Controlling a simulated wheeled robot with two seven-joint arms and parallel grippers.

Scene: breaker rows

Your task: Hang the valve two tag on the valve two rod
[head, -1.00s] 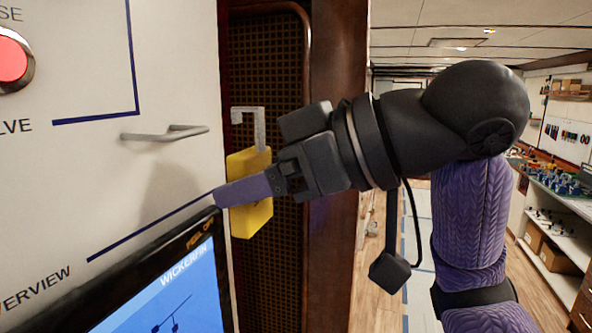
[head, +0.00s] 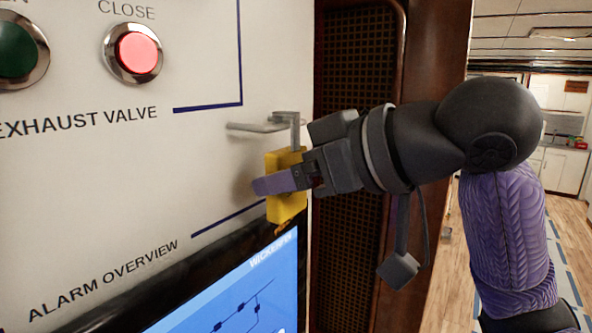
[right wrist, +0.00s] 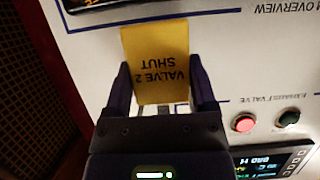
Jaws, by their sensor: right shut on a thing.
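The yellow valve two tag (head: 287,208) hangs upright from my right gripper (head: 272,184), which is shut on it. In the right wrist view the tag (right wrist: 155,50) reads "VALVE 2 SHUT" upside down, between the two fingers (right wrist: 163,85). The tag's grey hook (head: 296,130) rises above it. The grey rod (head: 248,127) sticks out from the white panel. In the head view the hook's top overlaps the rod's outer end; I cannot tell whether it rests over the rod or is only in line with it. My left gripper is not in view.
The white panel (head: 120,190) carries a red close button (head: 137,53) and a green button (head: 15,50). A dark-framed screen (head: 235,300) sits just below the tag. A dark wooden grille (head: 358,70) stands right of the panel. Open floor lies further right.

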